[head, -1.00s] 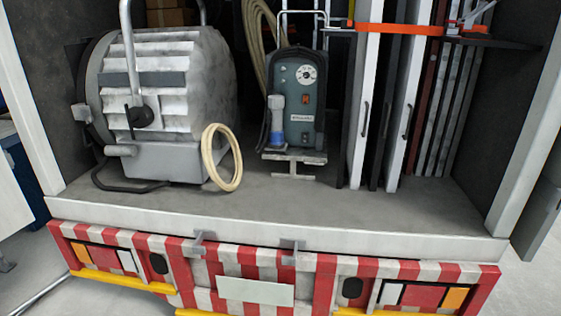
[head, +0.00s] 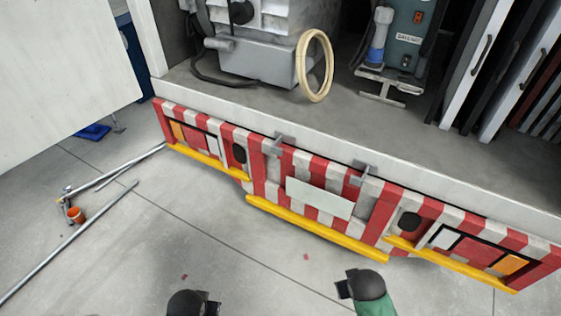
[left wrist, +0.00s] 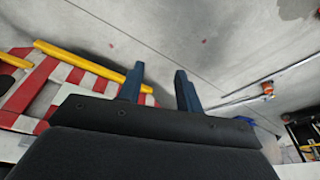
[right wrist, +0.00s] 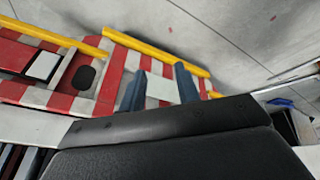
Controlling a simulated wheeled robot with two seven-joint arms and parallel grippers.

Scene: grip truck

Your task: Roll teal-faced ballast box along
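The teal-faced ballast box (head: 405,40) stands upright on its small grey wheeled stand on the truck bed, at the top of the head view, its upper part cut off. A blue connector with a cable (head: 378,42) is at its left side. My left gripper (head: 209,303) and my right gripper (head: 343,288) are low at the bottom of the head view, in front of the truck and well away from the box. In the left wrist view the fingers (left wrist: 160,85) are apart with nothing between them. In the right wrist view the fingers (right wrist: 160,85) are also apart and empty.
A large grey lamp (head: 262,60) and a cream cable coil (head: 315,66) stand left of the box. Upright panels (head: 480,60) stand to its right. The truck's striped rear bumper (head: 320,195) lies between me and the bed. Metal poles (head: 75,235) lie on the floor at left.

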